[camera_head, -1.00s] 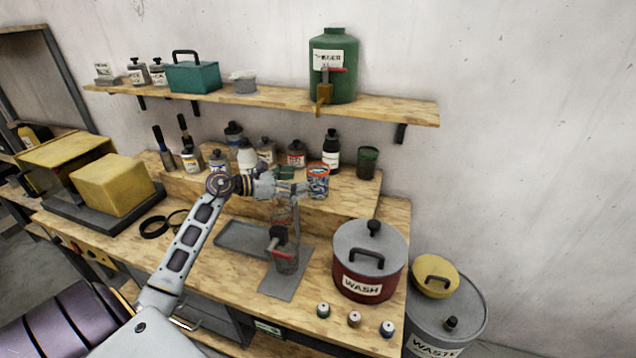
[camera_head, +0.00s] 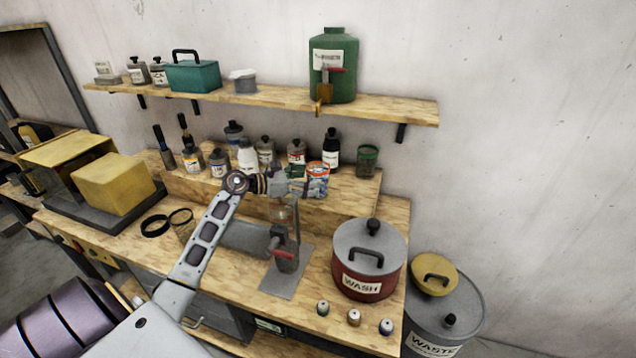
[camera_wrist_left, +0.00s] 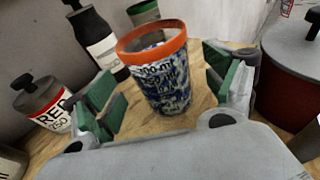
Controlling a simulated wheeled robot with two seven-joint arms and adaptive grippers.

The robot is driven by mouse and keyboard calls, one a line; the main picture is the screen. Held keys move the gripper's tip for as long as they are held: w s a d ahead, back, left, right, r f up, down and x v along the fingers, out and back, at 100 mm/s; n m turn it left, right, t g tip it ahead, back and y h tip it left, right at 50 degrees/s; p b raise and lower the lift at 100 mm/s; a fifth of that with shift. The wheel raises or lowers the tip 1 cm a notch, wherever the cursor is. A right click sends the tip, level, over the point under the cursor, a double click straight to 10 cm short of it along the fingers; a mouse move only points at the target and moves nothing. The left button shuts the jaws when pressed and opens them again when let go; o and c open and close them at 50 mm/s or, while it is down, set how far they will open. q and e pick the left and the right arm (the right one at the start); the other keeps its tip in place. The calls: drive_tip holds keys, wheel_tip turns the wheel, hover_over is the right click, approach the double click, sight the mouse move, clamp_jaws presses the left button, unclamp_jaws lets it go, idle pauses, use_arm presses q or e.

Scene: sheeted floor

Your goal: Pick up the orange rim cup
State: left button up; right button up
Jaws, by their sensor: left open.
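The orange rim cup (camera_head: 318,178) stands upright on the raised wooden step at the back of the bench. In the left wrist view the cup (camera_wrist_left: 165,80) has an orange rim and a blue and white patterned body. My left gripper (camera_head: 300,186) is at the cup's left side in the head view. In the left wrist view my left gripper (camera_wrist_left: 165,98) is open, with green-padded fingers on either side of the cup and gaps between them and it. The cup's base is fully seen and rests on wood. My right gripper is not in view.
Several bottles (camera_head: 247,156) stand left of the cup, with a black bottle (camera_head: 331,150) behind it and a green cup (camera_head: 367,160) to its right. A stand (camera_head: 285,280) is below my gripper. A red WASH pot (camera_head: 352,284) is at front right.

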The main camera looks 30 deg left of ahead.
sight(318, 177)
use_arm(q)
drive_tip(key=shift+p+x, duration=0.4)
drive_tip(key=shift+x, duration=1.45)
drive_tip(key=shift+w+d, duration=0.1)
drive_tip(key=c, duration=1.5)
drive_tip(key=shift+r, duration=0.15)
